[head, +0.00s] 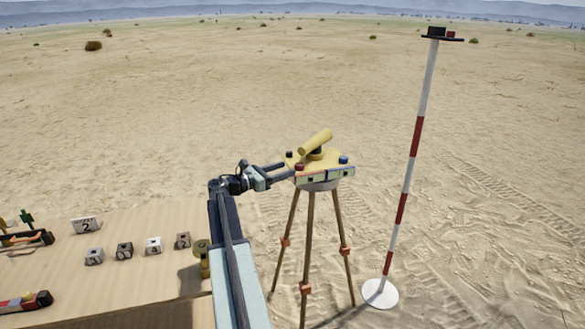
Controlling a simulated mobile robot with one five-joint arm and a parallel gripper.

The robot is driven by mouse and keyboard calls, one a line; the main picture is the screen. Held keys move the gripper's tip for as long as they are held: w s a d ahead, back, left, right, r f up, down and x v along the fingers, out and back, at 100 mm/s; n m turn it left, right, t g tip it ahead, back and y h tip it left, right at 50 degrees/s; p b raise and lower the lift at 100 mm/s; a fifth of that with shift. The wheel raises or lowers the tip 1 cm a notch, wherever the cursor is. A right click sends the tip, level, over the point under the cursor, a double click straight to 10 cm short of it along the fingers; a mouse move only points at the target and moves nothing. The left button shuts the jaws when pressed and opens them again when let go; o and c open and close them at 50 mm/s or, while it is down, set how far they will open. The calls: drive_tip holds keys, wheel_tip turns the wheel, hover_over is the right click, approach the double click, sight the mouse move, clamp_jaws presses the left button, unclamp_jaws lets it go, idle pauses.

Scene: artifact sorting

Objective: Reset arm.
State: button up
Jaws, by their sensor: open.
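My arm (233,255) rises from the bottom of the head view beside the table's right edge and bends to the right near its top. My gripper (288,169) is open, with its fingers pointing right at the left side of a yellow instrument (316,148) on a tripod (311,240). I see nothing held between the fingers. I cannot tell whether the fingertips touch the instrument.
A red-and-white pole (407,175) on a white base stands to the right. Open sand lies beyond.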

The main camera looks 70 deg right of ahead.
drive_tip(key=shift+w+a, duration=0.15)
drive_tip(key=shift+a, duration=0.1)
